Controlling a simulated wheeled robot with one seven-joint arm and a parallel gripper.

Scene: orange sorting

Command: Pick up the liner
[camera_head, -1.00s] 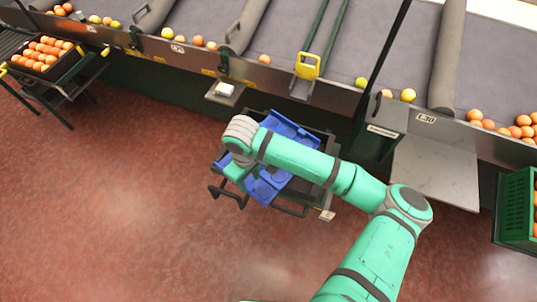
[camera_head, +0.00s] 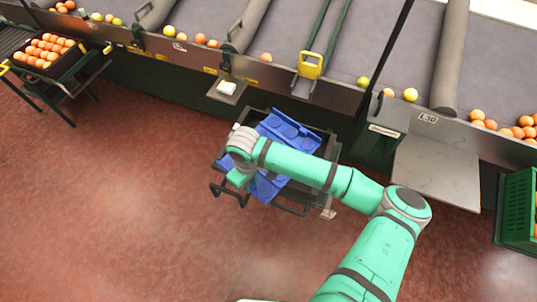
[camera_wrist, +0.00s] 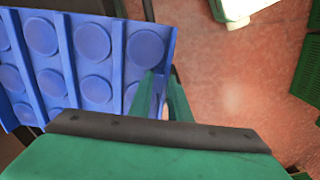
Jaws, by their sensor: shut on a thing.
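The liner is a blue sheet with round cups, seen in the head view (camera_head: 287,131) over a dark cart (camera_head: 327,150). My arm crosses in front of its middle. In the wrist view the liner (camera_wrist: 60,60) fills the upper left, its cups facing the camera. My gripper (camera_wrist: 168,92) is shut on the liner's edge at the right of the sheet. In the head view my gripper (camera_head: 238,178) is mostly hidden under my wrist. Whether the liner is clear of the cart cannot be told.
The conveyor line (camera_head: 270,73) with oranges runs behind the cart. A crate of oranges (camera_head: 43,52) stands on a rack at the far left, a green crate (camera_head: 517,208) at the right. A white block (camera_head: 226,87) lies on a small shelf. The red floor in front is open.

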